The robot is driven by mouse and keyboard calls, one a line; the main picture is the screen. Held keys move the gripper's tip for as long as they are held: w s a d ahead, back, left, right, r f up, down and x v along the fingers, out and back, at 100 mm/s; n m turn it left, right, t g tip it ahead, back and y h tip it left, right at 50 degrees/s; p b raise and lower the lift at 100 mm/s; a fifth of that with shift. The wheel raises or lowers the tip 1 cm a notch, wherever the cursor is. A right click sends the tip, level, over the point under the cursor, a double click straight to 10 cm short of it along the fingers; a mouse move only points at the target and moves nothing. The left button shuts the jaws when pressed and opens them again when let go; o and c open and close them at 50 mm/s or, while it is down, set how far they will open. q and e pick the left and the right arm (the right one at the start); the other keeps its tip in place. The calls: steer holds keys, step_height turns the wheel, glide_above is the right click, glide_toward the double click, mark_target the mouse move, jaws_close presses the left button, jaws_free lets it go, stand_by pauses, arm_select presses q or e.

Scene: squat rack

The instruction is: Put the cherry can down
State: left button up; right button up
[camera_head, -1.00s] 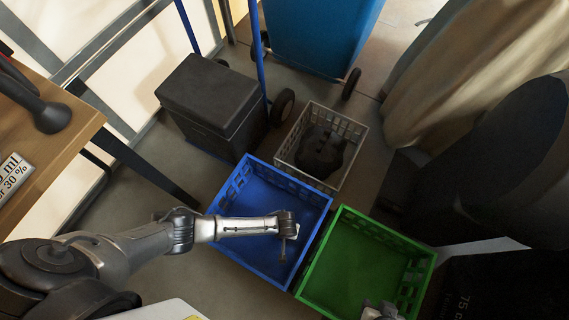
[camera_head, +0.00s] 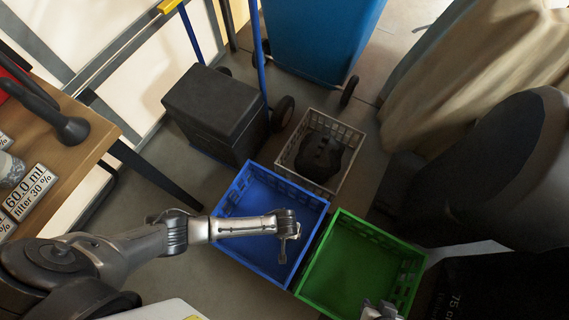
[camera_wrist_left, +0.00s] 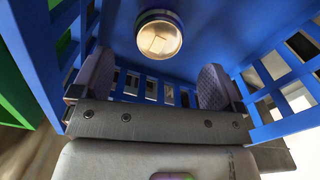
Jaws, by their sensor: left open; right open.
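A round can (camera_wrist_left: 160,36) with a pale metal end and dark purplish rim shows in the left wrist view, against the blue crate's inside. I take it as the cherry can; its label is not readable. My left gripper (camera_wrist_left: 156,85) is open, its fingers apart on either side below the can in that view, not closed on it. In the head view my left gripper (camera_head: 287,232) hangs over the blue crate (camera_head: 240,185), and no can is visible there. My right gripper (camera_head: 380,310) is open at the bottom edge, by the green crate (camera_head: 375,232).
A grey crate (camera_head: 350,137) holding a dark object (camera_head: 321,157) stands behind the blue crate. A black bin (camera_head: 215,112) and a blue wheeled bin (camera_head: 322,35) stand farther back. A wooden table (camera_head: 80,165) with labels is at left; tan drapery (camera_head: 465,85) hangs at right.

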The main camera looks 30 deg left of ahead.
arm_select(q)
steer(key=shift+r+p, duration=0.7)
steer(key=shift+r, duration=1.05)
steer(key=shift+d, duration=0.1)
step_height(320, 180, up, 9)
steer(key=s+d+m+t+h, duration=0.1)
steer(key=s+d+m+h, duration=0.1)
steer(key=s+m, duration=0.1)
steer(key=s+a+r+m+t+y, duration=0.1)
steer(key=s+a+r, duration=0.2)
steer(key=a+r, duration=0.4)
steer(key=s+a+r+m+t, duration=0.1)
steer(key=s+a+r, duration=0.1)
steer(key=a+r, duration=0.5)
steer(key=shift+s+a+r+t+y, duration=0.15)
steer(key=shift+s+a+t+y, duration=0.2)
steer(key=shift+a, duration=0.2)
